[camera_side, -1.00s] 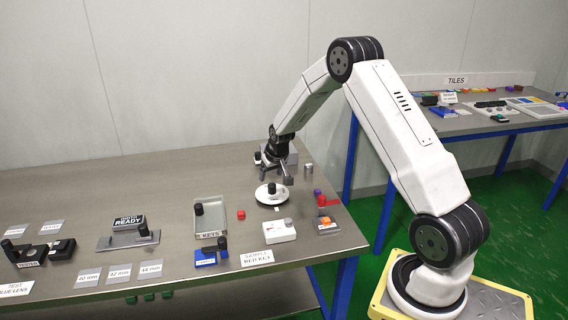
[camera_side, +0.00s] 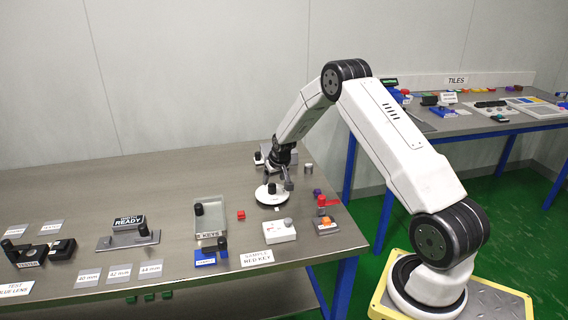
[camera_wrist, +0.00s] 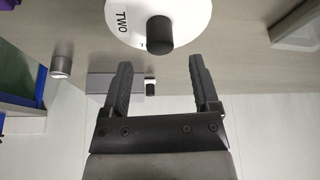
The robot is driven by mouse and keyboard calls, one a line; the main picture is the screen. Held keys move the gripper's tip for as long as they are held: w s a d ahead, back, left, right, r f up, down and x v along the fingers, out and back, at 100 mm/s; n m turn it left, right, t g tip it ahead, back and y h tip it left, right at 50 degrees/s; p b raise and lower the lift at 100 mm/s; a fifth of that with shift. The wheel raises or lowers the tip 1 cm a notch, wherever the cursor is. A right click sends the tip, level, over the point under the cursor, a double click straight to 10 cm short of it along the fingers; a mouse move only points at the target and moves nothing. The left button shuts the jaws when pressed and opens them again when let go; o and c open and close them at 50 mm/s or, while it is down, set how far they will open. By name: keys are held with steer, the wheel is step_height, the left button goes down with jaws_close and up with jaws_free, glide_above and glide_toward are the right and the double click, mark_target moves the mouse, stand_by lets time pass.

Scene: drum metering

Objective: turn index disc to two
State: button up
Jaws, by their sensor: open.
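The white index disc (camera_side: 267,199) lies on the metal table in the side view, with a black knob (camera_side: 271,188) standing up from it. In the wrist view the disc (camera_wrist: 120,14) is cut off by the top edge, and the word TWO shows on its left part. The black knob (camera_wrist: 159,33) points towards my gripper, off the disc's middle. My gripper (camera_wrist: 160,66) is open and empty, its two fingers spread wider than the knob. In the picture the knob sits just beyond the fingertips, between their lines. In the side view my gripper (camera_side: 282,180) is low over the disc.
A grey cylinder (camera_side: 308,168), a red-topped post (camera_side: 321,201), a white box (camera_side: 279,231) and a small red block (camera_side: 241,216) stand near the disc. A shallow tray (camera_side: 211,217) lies to the left. Bare tabletop lies behind and left of the disc.

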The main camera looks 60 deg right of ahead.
mark_target(272, 184)
steer(key=shift+x, duration=2.3)
jaws_close()
